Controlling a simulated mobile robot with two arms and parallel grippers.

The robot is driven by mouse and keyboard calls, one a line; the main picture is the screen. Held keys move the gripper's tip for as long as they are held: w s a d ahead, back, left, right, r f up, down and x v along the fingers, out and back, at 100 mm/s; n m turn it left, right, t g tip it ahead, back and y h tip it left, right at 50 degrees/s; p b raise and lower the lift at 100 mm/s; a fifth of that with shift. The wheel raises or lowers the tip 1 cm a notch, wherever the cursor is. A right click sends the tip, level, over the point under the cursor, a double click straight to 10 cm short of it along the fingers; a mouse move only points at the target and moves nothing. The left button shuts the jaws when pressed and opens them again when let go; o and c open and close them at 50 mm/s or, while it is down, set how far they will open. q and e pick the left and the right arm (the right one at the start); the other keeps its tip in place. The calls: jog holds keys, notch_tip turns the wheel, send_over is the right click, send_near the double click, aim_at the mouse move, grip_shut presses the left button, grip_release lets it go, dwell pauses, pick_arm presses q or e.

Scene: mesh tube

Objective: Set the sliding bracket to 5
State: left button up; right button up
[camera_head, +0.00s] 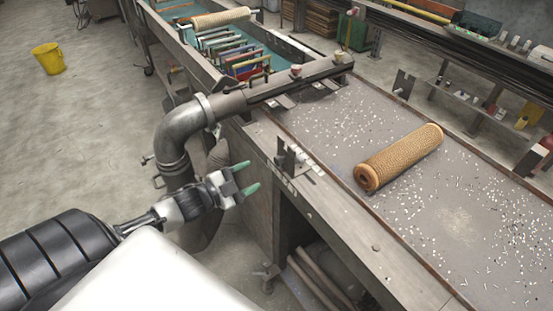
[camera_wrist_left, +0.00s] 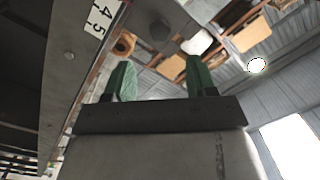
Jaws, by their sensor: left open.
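The sliding bracket (camera_head: 288,160) is a small grey metal piece on the near long edge of the workbench (camera_head: 345,222). Pale scale labels (camera_head: 312,168) run along the edge beside it, too small to read in the head view. In the left wrist view a white scale label (camera_wrist_left: 99,18) shows 4 and 5. I cannot tell which number the bracket stands at. My left gripper (camera_head: 246,178) has green fingertips, is open and empty, and is left of the bracket, apart from it. Its fingers also show in the left wrist view (camera_wrist_left: 160,80). My right gripper is not in view.
A tan mesh tube (camera_head: 402,157) lies on the bench top among scattered white bits. A thick grey bent pipe (camera_head: 178,132) rises just behind my left gripper. A yellow bucket (camera_head: 48,59) stands on the floor, which is otherwise open at left.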

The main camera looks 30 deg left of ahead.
aim_at(276, 163)
pick_arm(q)
jog(key=x, duration=0.4)
jog(key=p+x, duration=0.1)
jog(key=x, duration=0.3)
jog(key=shift+w+a, duration=0.1)
jog(key=shift+w, duration=0.25)
jog(key=shift+w+f+p, duration=0.1)
jog(key=shift+w+p, duration=0.2)
jog(key=shift+w, duration=0.1)
jog(key=shift+w+d, duration=0.1)
jog(key=shift+d, duration=0.15)
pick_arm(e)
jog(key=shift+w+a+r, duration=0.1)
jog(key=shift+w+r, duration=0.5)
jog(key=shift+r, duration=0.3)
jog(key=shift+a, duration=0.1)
